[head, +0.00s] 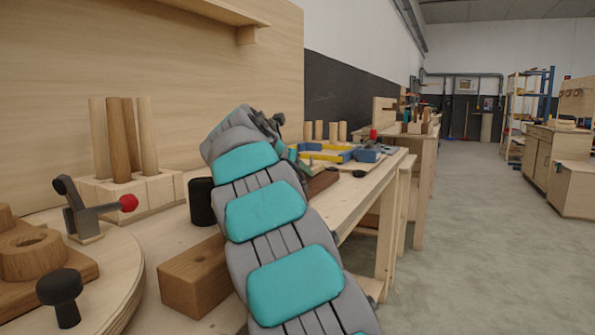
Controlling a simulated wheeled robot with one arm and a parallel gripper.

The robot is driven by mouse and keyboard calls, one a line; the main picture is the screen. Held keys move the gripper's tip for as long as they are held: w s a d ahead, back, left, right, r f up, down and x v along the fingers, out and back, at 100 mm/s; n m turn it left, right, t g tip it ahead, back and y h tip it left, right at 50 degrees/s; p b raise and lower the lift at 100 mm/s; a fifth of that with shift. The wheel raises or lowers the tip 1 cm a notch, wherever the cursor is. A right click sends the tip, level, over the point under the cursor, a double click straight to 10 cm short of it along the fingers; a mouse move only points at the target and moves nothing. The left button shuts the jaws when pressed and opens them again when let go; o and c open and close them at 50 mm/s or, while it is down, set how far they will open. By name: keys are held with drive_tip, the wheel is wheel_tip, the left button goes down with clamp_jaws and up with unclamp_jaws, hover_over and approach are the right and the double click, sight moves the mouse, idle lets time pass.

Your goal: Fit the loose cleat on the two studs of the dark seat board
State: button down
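My arm crosses the middle of the view, and my gripper (278,124) is at its far end over the workbench. The gripper is small and partly hidden by my wrist, so I cannot tell whether its fingers are open or shut, or whether they hold anything. A dark brown wooden piece (321,183) shows just beyond my arm on the bench; it may be the seat board, but most of it is hidden. I cannot make out its two studs or the loose cleat.
A brown wooden block (196,277) and a black cylinder (202,202) stand left of my arm. A toggle clamp with a red knob (128,203) and a block with upright dowels (130,190) are further left. Blue and yellow tools (335,153) lie beyond. Open floor (470,240) is on the right.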

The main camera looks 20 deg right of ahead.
drive_tip(key=shift+f, duration=0.15)
drive_tip(key=shift+c, duration=0.7)
unclamp_jaws()
drive_tip(key=shift+a, duration=0.1)
